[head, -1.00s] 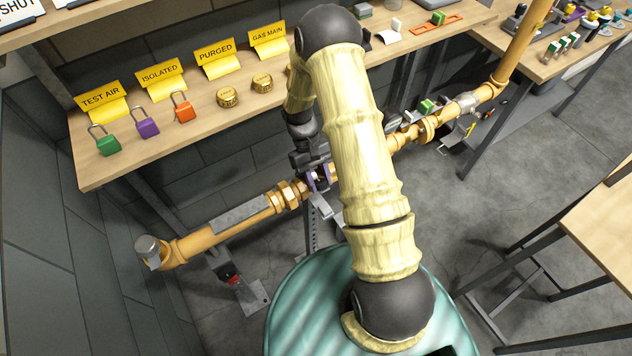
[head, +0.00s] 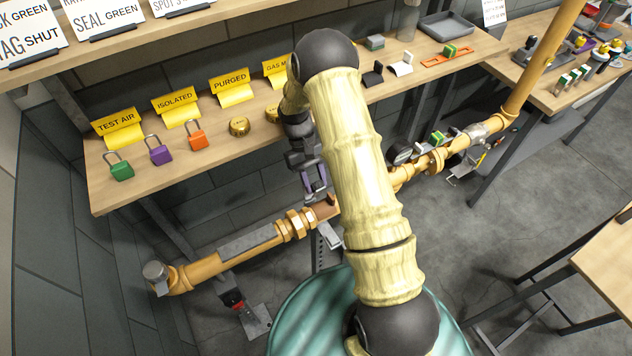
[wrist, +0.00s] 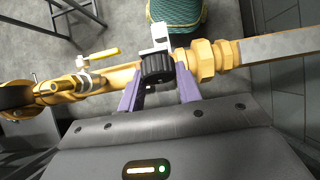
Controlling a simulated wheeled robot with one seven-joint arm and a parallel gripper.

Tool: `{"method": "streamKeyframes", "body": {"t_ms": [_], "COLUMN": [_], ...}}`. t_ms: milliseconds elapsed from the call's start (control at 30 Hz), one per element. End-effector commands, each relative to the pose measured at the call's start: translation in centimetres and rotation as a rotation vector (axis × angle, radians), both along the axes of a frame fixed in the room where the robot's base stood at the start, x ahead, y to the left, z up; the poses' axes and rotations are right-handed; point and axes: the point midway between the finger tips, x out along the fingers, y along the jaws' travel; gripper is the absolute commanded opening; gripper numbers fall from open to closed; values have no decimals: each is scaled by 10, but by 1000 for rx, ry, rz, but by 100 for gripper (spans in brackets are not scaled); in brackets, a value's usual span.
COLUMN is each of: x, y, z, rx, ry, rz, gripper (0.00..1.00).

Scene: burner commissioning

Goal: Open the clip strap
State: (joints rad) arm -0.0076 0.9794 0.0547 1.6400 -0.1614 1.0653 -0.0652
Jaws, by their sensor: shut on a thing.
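My gripper (head: 318,198) is at the pipe's middle, above the grey pipe support (head: 330,240). In the wrist view its two purple fingers (wrist: 160,88) are closed on the sides of a black ribbed piece (wrist: 157,69). This piece appears to be the clip strap. It lies across the line of the yellow pipe (wrist: 118,76); I cannot tell whether it touches the pipe. A grey slotted bracket (wrist: 161,36) stands just beyond it. In the head view my arm hides part of the pipe and most of the strap.
Brass fittings (head: 297,224) sit on the pipe beside the fingers. A pressure gauge (head: 400,152) stands on the pipe to the right. The bench (head: 110,192) behind holds padlocks (head: 160,152) and yellow signs (head: 176,108).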

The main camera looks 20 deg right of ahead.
Motion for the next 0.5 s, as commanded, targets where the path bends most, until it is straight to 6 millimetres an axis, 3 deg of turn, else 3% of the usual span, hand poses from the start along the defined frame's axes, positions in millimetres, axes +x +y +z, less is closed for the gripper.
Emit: {"method": "streamKeyframes", "body": {"t_ms": [300, 333, 400, 500], "x": [2, 2, 2, 1], "y": [2, 2, 1, 1], "z": [-3, -3, -3, -3], "rx": [6, 6, 6, 4], "ry": [-9, -9, -7, -6], "rz": [-1, -1, -1, -2], "gripper": [0, 36, 49, 49]}}
